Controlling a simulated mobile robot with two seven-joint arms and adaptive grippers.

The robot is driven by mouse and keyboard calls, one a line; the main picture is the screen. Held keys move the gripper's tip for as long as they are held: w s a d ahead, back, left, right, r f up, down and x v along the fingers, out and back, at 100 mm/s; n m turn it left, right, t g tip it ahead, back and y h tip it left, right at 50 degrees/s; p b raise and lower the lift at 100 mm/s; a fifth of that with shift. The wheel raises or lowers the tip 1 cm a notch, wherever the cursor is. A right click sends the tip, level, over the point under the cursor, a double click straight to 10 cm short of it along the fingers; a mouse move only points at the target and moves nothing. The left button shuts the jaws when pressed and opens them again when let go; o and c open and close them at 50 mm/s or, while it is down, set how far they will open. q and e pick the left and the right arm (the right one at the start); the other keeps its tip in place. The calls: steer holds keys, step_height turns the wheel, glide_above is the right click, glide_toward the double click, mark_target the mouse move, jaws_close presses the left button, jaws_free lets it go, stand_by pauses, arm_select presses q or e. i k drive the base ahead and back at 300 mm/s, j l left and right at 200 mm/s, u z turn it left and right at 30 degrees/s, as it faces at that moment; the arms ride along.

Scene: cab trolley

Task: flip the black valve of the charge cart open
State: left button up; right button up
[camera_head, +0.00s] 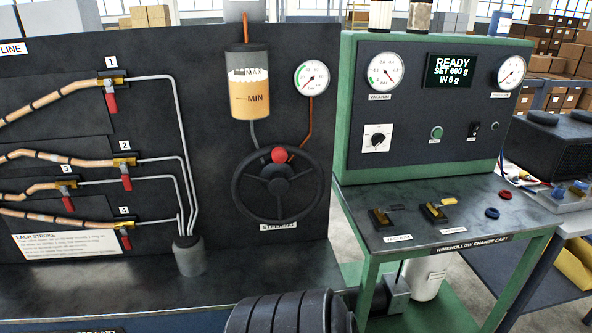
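The charge cart (440,252) is a green-framed stand with a dark worktop and an upright instrument panel, on the right of the head view. Two small valves with dark and brass-coloured bodies sit on the worktop. The left one (380,218), above a label reading VACUUM, has a short black handle (396,207) pointing right. The right one (434,213) has a yellow handle (450,201) pointing right; its label is too small to read surely. Neither of my grippers is in view, and nothing covers the valves.
The panel display (464,71) reads READY, SET 600 g, IN 0 g. A red ring (505,194) and a blue ring (491,212) lie right of the valves. A black ribbed cylinder (290,313) is low in front. A steering wheel (277,184) stands left.

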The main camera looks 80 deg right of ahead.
mark_target(391, 208)
steer(key=z, duration=3.4)
